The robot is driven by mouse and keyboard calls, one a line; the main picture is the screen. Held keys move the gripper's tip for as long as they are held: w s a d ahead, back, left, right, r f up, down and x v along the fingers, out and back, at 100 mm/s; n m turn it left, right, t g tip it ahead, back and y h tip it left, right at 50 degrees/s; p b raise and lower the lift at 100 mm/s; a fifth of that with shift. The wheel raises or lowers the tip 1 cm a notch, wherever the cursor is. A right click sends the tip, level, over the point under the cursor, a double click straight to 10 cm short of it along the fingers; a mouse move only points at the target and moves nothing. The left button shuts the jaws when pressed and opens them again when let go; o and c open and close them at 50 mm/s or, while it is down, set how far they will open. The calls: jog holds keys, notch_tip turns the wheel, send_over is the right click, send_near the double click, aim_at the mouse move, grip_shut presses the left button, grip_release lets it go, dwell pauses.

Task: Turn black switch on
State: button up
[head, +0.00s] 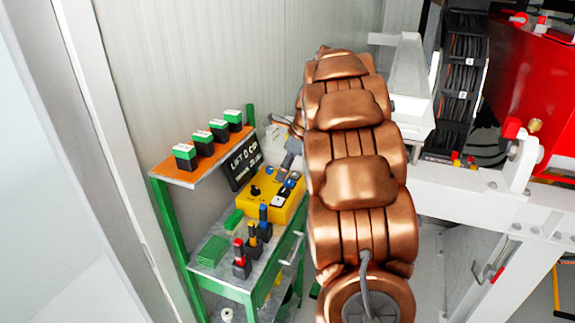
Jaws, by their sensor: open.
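White, blue and dark controls (281,197) are on the box's right part. My gripper (289,163) is partly in view, grey, above the back right of the box and right of the black switch, apart from it. It is open and looks empty. My copper arm hides part of the gripper's surroundings.
Several green-and-white topped blocks (208,140) stand on the orange shelf (190,172). A black sign (244,163) stands behind the box. Red, yellow and blue tools (252,238) stand in front of it. Red and white machinery (540,90) fills the right side.

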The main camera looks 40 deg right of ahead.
jog(key=s+a+f+n+g+b, duration=0.1)
jog(key=s+a+n+b, duration=0.1)
jog(key=s+a+n, duration=0.4)
jog(key=a, duration=0.3)
jog(key=shift+a+f+g, duration=0.3)
jog(key=shift+a+f, duration=0.1)
jog(key=shift+s, duration=0.1)
jog(key=s+a+f+n+g, duration=0.1)
jog(key=s+a+n, duration=0.4)
jog(key=s+n, duration=0.2)
jog(key=s+a+f+n+g+h, duration=0.1)
jog(key=s+a+n, duration=0.5)
jog(key=s, duration=0.6)
jog(key=s+a+f+n+g+h, duration=0.1)
jog(key=s+a+f+n, duration=0.2)
jog(key=s+a+n, duration=0.3)
jog(key=s+n, duration=0.3)
jog(key=shift+s+n+g, duration=0.3)
jog(key=shift+g, duration=0.1)
